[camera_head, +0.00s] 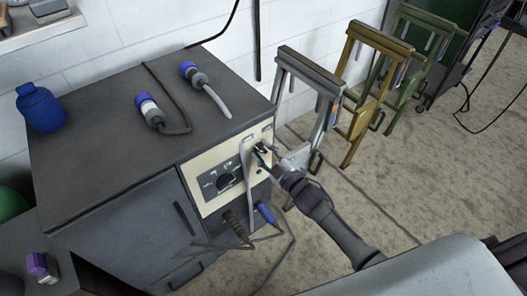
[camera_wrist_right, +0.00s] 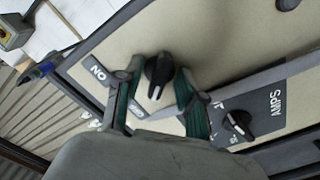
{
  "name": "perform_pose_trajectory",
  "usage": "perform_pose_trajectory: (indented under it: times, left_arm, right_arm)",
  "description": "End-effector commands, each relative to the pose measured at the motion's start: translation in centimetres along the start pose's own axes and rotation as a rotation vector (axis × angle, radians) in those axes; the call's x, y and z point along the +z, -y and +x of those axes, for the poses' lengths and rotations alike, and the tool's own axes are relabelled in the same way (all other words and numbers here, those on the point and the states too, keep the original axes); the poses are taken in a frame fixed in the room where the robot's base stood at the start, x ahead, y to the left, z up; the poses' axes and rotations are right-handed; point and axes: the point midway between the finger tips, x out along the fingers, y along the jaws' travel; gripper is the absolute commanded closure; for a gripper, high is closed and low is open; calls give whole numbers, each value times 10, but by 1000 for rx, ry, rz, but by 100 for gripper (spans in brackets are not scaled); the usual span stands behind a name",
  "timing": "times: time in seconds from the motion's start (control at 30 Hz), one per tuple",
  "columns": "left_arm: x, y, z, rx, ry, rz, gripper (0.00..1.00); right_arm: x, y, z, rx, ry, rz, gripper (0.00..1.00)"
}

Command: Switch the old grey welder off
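The old grey welder (camera_head: 110,130) is a dark grey cabinet with a cream front panel (camera_head: 207,165). My right gripper (camera_head: 262,150) is at the upper right of the panel in the head view. In the wrist view its fingers (camera_wrist_right: 156,92) stand apart on either side of the knob, with small gaps visible. A second knob (camera_wrist_right: 238,122) near the "AMPS" label lies right of the fingers. My left gripper is not in view.
A pale cable (camera_head: 247,175) hangs down the panel and crosses it in the wrist view. Folding metal frames (camera_head: 312,95) stand to the right. Cables plug in below the panel.

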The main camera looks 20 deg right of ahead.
Motion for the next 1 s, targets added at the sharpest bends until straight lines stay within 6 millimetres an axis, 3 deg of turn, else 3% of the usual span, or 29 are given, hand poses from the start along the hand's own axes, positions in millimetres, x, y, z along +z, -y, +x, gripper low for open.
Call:
perform_pose_trajectory:
  times: [0.2,0.33,0.73,1.0]
  left_arm:
    - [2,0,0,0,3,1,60]
    - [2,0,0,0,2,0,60]
    - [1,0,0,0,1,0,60]
    - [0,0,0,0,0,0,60]
  right_arm:
    - [0,0,-1,0,0,1,61]
    - [1,0,-12,0,1,1,61]
    - [1,1,-93,-2,2,1,61]
    - [0,0,-119,0,0,0,61]
